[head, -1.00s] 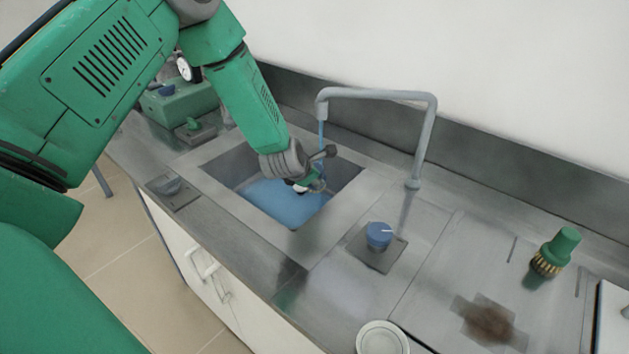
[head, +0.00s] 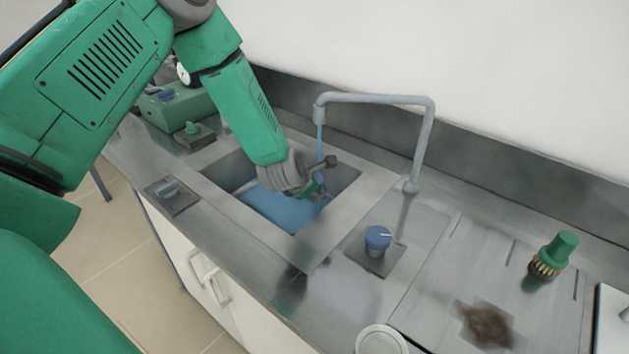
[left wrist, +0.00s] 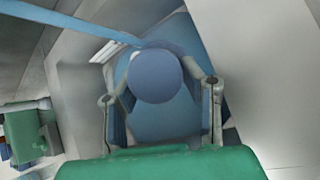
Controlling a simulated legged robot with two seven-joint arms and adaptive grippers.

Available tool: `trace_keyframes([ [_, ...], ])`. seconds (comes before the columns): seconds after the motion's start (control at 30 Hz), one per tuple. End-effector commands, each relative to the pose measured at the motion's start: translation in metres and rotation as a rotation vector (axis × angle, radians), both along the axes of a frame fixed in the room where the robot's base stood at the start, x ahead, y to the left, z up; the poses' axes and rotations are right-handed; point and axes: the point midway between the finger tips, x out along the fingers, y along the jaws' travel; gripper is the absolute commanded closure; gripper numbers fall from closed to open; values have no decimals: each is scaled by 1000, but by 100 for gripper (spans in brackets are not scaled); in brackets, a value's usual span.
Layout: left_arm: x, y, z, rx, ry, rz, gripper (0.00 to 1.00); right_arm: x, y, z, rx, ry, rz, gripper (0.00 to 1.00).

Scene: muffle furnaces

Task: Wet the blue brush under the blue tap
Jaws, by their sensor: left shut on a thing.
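My left gripper (head: 314,188) is low in the sink (head: 338,208), beside the thin blue water stream (head: 320,145). In the left wrist view its two fingers (left wrist: 160,92) are shut on the blue brush (left wrist: 155,75), seen end-on as a round blue shape. The brush is mostly hidden by my gripper in the head view. The stream (left wrist: 70,28) meets the brush's upper edge in the wrist view; I cannot tell if they touch. The tap has a grey bent spout (head: 380,98) and a blue knob (head: 378,239). My right gripper is not in view.
A white round dish (head: 380,340) is at the front edge. A green box (head: 178,105) stands behind left. The wall runs close behind the spout.

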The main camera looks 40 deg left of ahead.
Motion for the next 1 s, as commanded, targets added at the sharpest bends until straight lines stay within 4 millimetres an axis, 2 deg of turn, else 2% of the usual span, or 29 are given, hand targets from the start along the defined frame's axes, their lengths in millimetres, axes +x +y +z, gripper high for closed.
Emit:
trace_keyframes([
  [0.47,-30,-25,0,-2,1,0,88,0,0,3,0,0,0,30],
  [0.5,-33,-27,0,-2,0,1,92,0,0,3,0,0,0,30],
  [0.53,-34,-28,0,-1,0,0,92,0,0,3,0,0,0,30],
  [0.6,-38,-31,-1,-2,2,-1,100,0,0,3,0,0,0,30],
  [1.0,-43,-37,-2,-2,8,-5,100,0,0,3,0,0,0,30],
])
